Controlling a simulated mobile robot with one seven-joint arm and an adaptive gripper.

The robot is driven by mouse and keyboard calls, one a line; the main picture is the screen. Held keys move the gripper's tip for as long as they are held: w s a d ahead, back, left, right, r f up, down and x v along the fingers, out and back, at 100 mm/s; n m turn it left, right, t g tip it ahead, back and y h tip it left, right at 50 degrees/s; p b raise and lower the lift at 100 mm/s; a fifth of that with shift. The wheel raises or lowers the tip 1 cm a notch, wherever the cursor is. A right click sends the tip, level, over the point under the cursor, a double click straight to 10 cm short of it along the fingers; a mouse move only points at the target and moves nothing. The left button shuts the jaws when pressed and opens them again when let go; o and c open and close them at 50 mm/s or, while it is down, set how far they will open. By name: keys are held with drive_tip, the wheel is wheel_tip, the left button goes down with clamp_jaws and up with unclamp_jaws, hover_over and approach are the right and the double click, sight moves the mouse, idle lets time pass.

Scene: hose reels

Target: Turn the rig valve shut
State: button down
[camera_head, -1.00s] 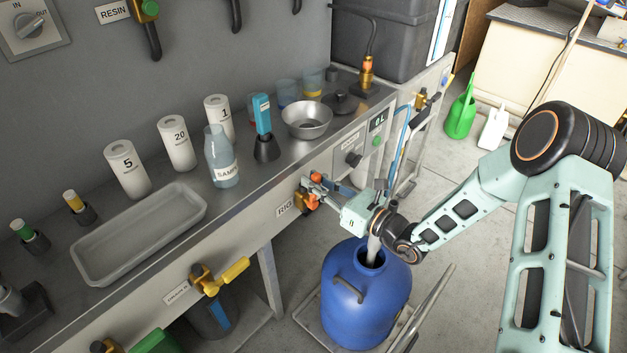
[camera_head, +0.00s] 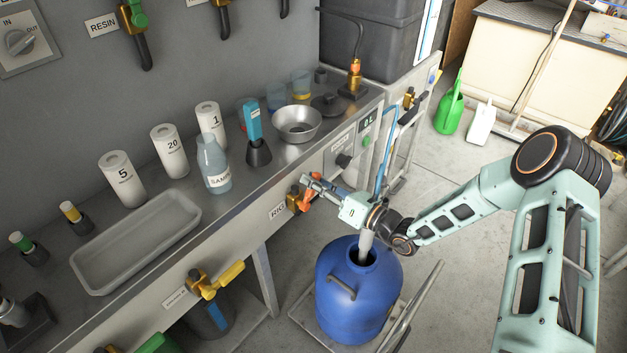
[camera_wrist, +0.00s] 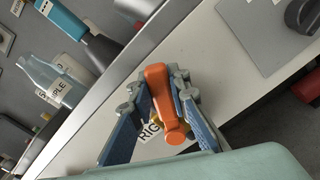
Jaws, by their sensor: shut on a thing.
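The rig valve has an orange handle (camera_head: 307,194) and a brass body (camera_head: 293,199) on the front of the bench, beside the RIG label (camera_head: 277,211). My gripper (camera_head: 311,186) reaches it from the right. In the wrist view my gripper's two blue-padded fingers (camera_wrist: 158,104) stand on either side of the orange handle (camera_wrist: 158,88), shut on it. The RIG label (camera_wrist: 150,131) is partly hidden behind the fingers and handle. The valve body is mostly hidden in the wrist view.
A blue drum (camera_head: 345,300) stands below my wrist, with a pale stream or tube at its mouth. The bench (camera_head: 235,190) carries a grey tray (camera_head: 135,240), a sample bottle (camera_head: 214,168) and a metal bowl (camera_head: 297,124). A yellow-handled valve (camera_head: 222,279) sits lower left.

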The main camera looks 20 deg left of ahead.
drive_tip(key=c, duration=1.8)
unclamp_jaws()
drive_tip(key=v, duration=1.2)
